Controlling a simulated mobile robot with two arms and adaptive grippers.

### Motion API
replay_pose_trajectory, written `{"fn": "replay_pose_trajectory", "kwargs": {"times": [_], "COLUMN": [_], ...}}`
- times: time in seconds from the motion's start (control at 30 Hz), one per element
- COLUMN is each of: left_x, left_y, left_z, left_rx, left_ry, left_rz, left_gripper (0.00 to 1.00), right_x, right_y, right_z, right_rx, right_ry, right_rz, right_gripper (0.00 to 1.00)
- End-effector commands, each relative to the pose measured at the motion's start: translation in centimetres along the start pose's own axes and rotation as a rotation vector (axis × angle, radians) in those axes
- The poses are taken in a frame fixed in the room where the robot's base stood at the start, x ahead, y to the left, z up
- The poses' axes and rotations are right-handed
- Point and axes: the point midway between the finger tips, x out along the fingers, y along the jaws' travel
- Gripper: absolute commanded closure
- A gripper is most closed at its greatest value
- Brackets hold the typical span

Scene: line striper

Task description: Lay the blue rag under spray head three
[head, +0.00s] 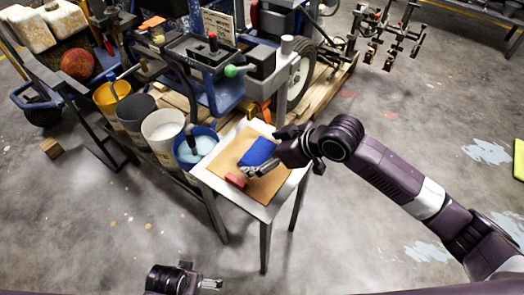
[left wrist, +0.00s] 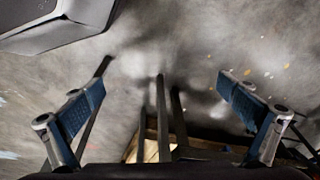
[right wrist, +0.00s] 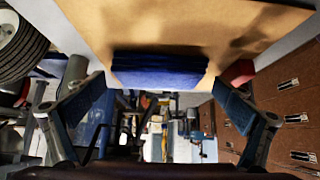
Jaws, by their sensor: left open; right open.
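The blue rag (head: 259,152) lies on a tan board on the small table, beside a red block. My right gripper (head: 284,163) is right at the rag. In the right wrist view the rag (right wrist: 160,69) lies ahead, between the spread fingers (right wrist: 160,98), which are open and not closed on it. Several spray heads (head: 389,60) hang from the striper's boom at the top right; I cannot tell which one is number three. My left gripper (head: 205,284) is low at the bottom of the head view; in the left wrist view its fingers (left wrist: 160,92) are open and empty.
The small table (head: 258,211) carries the tan board (head: 232,159) and red block (head: 236,181). Several buckets, including a white one (head: 161,133), stand left of it. The striper (head: 205,52) sits on a wooden pallet behind. The paint-spotted floor at right is mostly clear.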

Motion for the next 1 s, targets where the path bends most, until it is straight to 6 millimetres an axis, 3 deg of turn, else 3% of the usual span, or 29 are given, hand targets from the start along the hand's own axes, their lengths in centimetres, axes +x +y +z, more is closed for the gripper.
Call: {"fn": "replay_pose_trajectory", "kwargs": {"times": [0.13,0.27,0.7,1.0], "left_x": [0.1,0.4,5.0,5.8], "left_y": [0.0,0.0,0.3,0.4], "left_z": [0.0,0.1,4.2,5.1], "left_rx": [0.0,0.0,0.007,0.008], "left_ry": [-0.001,0.001,-0.035,-0.04], "left_rz": [0.0,0.0,0.005,0.005], "left_gripper": [0.0,0.0,0.0,0.0], "right_x": [-0.2,-1.7,-10.4,-12.2], "right_y": [0.0,0.1,0.1,0.0], "right_z": [-0.2,-0.2,-0.2,-0.2], "right_rx": [-0.001,-0.001,0.0,0.001], "right_ry": [0.001,0.0,-0.001,-0.001], "right_rz": [0.001,0.002,0.002,0.0], "right_gripper": [0.04,0.04,0.04,0.04]}}
